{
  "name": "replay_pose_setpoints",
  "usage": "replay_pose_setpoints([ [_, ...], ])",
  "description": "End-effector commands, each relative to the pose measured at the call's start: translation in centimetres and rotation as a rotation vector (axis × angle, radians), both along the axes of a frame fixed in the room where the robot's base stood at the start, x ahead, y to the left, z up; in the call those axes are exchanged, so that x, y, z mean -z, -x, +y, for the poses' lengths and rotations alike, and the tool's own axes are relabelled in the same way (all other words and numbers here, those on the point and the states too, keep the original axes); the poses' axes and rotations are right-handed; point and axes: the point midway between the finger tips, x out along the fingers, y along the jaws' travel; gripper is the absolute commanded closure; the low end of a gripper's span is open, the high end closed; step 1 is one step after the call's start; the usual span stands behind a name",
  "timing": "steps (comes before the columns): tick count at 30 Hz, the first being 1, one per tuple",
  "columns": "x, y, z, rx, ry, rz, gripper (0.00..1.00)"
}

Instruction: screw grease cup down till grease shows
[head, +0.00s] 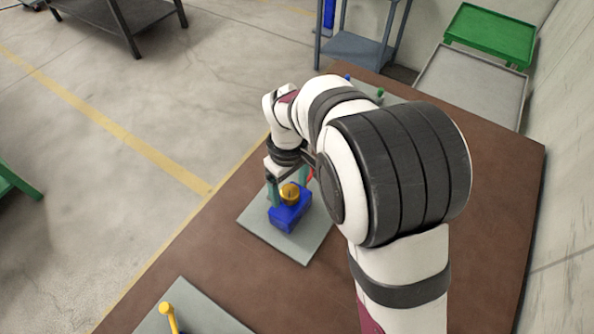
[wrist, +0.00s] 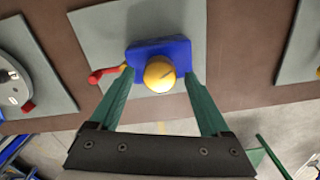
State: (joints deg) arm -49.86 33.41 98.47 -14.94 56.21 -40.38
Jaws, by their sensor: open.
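The grease cup is a yellow round cap (head: 290,193) on a blue block (head: 291,217), which stands on a grey plate (head: 262,232). In the wrist view the cap (wrist: 160,73) sits at the near edge of the block (wrist: 150,47). A red lever (wrist: 103,75) sticks out on the block's left there. My gripper (wrist: 159,80) is open, with one green finger on each side of the cap. A small gap shows between the cap and the fingers; whether either finger touches the block I cannot tell. I see no grease.
A grey plate with a yellow handle (head: 168,315) lies at the front of the brown table (head: 490,210). Another plate with a round disc (wrist: 15,88) and a red knob is at the wrist view's left. A green tray (head: 490,35) stands beyond the table.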

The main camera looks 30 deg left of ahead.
Motion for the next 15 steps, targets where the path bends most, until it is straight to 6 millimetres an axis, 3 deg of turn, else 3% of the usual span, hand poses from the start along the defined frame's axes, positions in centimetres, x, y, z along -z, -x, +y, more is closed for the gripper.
replay_pose_setpoints([
  [10, 0.56, -0.02, -0.01, 0.000, 0.000, 0.000, 0.21],
  [15, 0.54, -0.02, -0.01, 0.001, 0.000, 0.000, 0.52],
])
